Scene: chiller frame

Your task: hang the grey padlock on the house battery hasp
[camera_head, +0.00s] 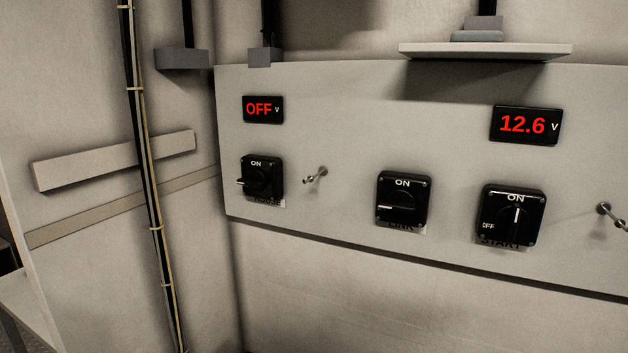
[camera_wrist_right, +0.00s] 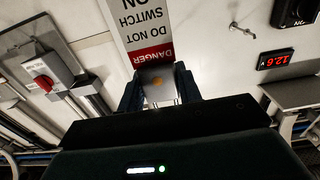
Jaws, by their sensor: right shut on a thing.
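The house battery switch (camera_head: 261,178) is on the left of the panel in the head view, its handle pointing left, under a display (camera_head: 263,109) reading OFF. A small metal hasp (camera_head: 316,175) sticks out just right of it, with nothing hanging on it. In the right wrist view my right gripper (camera_wrist_right: 159,88) is shut on a pale grey block with an orange-brown spot, apparently the grey padlock (camera_wrist_right: 158,77). A red and white danger tag (camera_wrist_right: 145,30) shows just beyond it. The padlock's shackle is not clear. My left gripper is in neither view.
The link switch (camera_head: 403,200) points left; the start switch (camera_head: 512,216) points to ON, under a 12.6 display (camera_head: 525,125). Another hasp (camera_head: 608,212) is at the right edge. A shelf (camera_head: 485,50) juts out above. A cable bundle (camera_head: 147,170) runs down the left wall.

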